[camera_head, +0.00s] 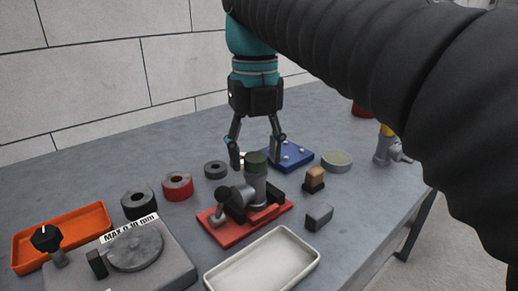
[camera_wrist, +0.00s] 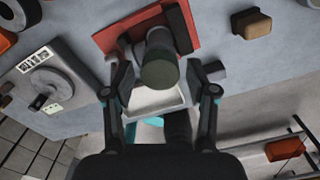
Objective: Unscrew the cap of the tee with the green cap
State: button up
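The tee is a grey metal fitting (camera_head: 256,186) clamped upright in a dark vise on a red base plate (camera_head: 279,214). Its dark green cap (camera_head: 255,160) sits on top of the upright branch. The cap also shows in the wrist view (camera_wrist: 159,74), near the middle between my fingers. My gripper (camera_head: 256,152) points down, its two fingers spread wide. In the wrist view my gripper (camera_wrist: 160,88) is open and empty, with a gap on both sides of the cap. I cannot tell how far the fingertips are above or behind the cap.
A white tray (camera_head: 262,285) lies in front of the vise. An orange tray (camera_head: 25,245) is at left.

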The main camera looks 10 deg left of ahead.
jog(key=m, duration=0.5)
jog(key=shift+m, duration=0.3)
jog(key=m, duration=1.7)
dwell(0.3)
grip_shut()
jog(key=n, duration=0.4)
dwell(0.4)
jog(key=shift+n, duration=0.3)
